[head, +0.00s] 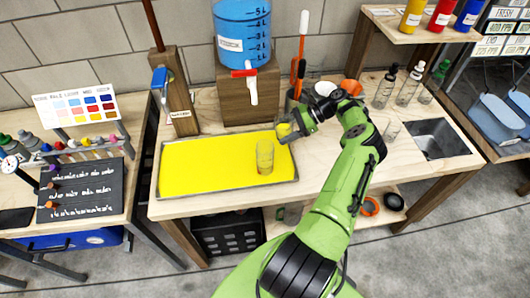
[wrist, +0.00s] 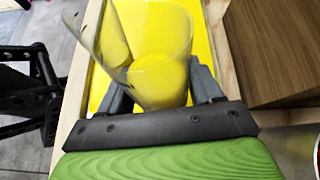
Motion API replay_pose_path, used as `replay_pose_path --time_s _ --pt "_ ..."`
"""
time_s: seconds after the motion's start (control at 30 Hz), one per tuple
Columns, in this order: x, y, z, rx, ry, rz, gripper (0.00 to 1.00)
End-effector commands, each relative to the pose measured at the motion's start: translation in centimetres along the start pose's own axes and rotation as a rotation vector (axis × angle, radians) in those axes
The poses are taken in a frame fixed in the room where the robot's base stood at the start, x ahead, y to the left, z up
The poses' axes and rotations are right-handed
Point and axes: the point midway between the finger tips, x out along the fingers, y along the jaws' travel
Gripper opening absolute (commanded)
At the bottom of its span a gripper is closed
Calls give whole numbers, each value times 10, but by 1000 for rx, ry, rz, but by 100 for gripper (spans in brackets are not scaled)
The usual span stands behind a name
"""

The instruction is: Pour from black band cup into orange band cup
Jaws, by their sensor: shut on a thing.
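My gripper (head: 286,130) is shut on a clear cup (head: 283,130) just above the right part of the yellow tray (head: 180,187). In the wrist view, this held cup (wrist: 163,88) sits between the two fingers and looks yellow through its wall. A second clear cup (head: 265,157) stands upright in the tray, left of and nearer than the held cup. It looks yellowish against the tray. I cannot make out a black or orange band on either cup, nor how much liquid each holds. No stream shows between them.
A blue graduated tank (head: 243,32) on a wooden block (head: 248,95) stands behind the tray. Clear bottles (head: 408,85) and a sink (head: 437,138) are on the right. A colour chart (head: 77,108) stands on the left table. The tray's left half is clear.

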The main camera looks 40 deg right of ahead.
Motion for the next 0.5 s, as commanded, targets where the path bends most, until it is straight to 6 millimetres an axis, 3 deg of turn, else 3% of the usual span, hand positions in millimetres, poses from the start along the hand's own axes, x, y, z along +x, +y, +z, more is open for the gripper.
replay_pose_path --time_s 0.03,0.5 --pt "4 0 -9 16 -23 2 25" --pt "1 -3 -13 110 -144 47 25"
